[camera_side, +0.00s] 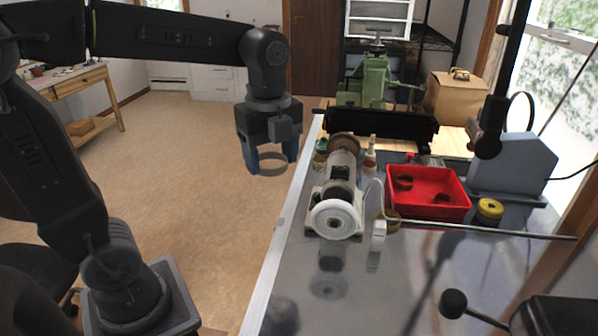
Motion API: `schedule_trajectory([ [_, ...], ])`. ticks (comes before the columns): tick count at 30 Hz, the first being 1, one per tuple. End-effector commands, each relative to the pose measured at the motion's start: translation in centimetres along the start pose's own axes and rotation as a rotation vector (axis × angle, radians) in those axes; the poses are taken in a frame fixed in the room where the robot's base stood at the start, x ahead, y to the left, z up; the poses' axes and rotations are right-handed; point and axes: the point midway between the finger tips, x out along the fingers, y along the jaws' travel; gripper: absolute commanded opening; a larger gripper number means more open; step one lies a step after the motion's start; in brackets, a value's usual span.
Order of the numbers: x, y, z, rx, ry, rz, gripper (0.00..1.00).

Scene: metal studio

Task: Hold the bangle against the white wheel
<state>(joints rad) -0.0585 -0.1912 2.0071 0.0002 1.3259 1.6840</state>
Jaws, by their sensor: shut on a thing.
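My gripper (272,158) points down at the left of the bench, over the floor side of its edge. It is shut on the bangle (273,169), a thin greyish-brown ring that hangs at the fingertips. The white wheel (336,219) is on the near end of the polishing machine (343,172) on the bench, to the right of and lower in the picture than my gripper. The bangle and the white wheel are clearly apart.
A red tray (428,210) with dark rings in it stands right of the machine. A yellow roll (490,210) and a long thin rod (500,233) lie near it. A green machine (377,80) stands behind. The bench front (340,300) is mostly clear.

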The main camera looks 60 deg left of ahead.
Motion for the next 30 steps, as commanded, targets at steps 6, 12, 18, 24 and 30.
schedule_trajectory([
  [6, 3.0, 0.4, 0.8, -0.001, 0.001, 0.004, 0.31],
  [12, 5.0, 0.3, 0.8, -0.002, 0.000, 0.001, 0.31],
  [18, 5.9, 0.1, 0.6, -0.001, 0.000, 0.002, 0.31],
  [24, 7.1, -0.2, 0.3, -0.002, 0.000, 0.001, 0.31],
  [30, 8.4, -0.5, 0.0, -0.002, 0.000, 0.003, 0.31],
])
